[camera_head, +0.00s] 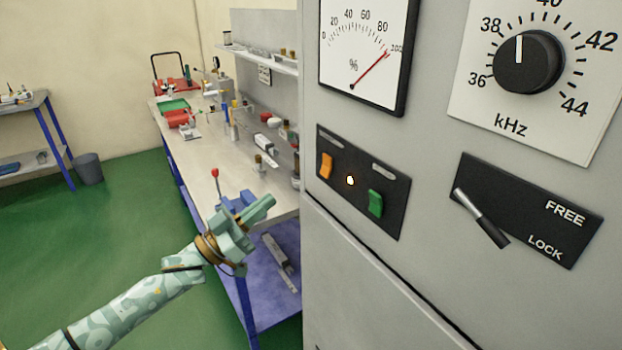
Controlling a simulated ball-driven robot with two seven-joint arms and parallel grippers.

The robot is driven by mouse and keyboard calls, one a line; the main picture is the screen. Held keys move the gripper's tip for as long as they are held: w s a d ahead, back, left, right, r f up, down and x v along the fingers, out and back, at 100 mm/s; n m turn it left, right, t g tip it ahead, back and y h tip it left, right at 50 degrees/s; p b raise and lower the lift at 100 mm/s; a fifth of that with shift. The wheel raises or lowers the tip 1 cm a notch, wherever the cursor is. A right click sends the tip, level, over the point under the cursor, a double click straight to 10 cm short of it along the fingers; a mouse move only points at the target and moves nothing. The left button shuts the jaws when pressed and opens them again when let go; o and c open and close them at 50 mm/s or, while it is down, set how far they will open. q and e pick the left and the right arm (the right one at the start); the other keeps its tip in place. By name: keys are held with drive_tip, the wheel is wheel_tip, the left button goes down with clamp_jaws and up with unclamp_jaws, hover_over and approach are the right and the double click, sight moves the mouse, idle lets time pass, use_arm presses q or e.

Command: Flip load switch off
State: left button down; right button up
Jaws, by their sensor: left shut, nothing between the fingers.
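A black switch panel (340,205) is set in the grey cabinet front. It carries an orange rocker switch (326,166) on the left, a small lit lamp (350,181) in the middle and a green rocker switch (375,204) on the right. The labels above the switches are too small to read, so I cannot tell which is the load switch. My left gripper (268,203) is shut and empty, left of and below the panel, apart from it. My right gripper is not in view.
The grey cabinet (365,290) fills the right side. It bears a percent meter (362,60) with its needle near 100, a kHz knob (528,62) and a FREE/LOCK lever (481,219). A cluttered workbench (205,165) stands behind my left arm.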

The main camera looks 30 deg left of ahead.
use_arm(q)
drive_tip(key=p, duration=0.1)
approach(326, 167)
wheel_tip(326, 167, up, 4)
drive_tip(key=w, duration=0.2)
drive_tip(key=shift+w+d+f, duration=0.25)
drive_tip(key=shift+w+d, duration=0.15)
drive_tip(key=shift+d, duration=0.1)
drive_tip(key=shift+w+d+f, duration=0.3)
drive_tip(key=shift+w+d, duration=0.1)
drive_tip(key=shift+d, duration=0.1)
drive_tip(key=shift+w+d+f, duration=0.2)
drive_tip(key=shift+w+d, duration=0.1)
drive_tip(key=shift+w, duration=0.2)
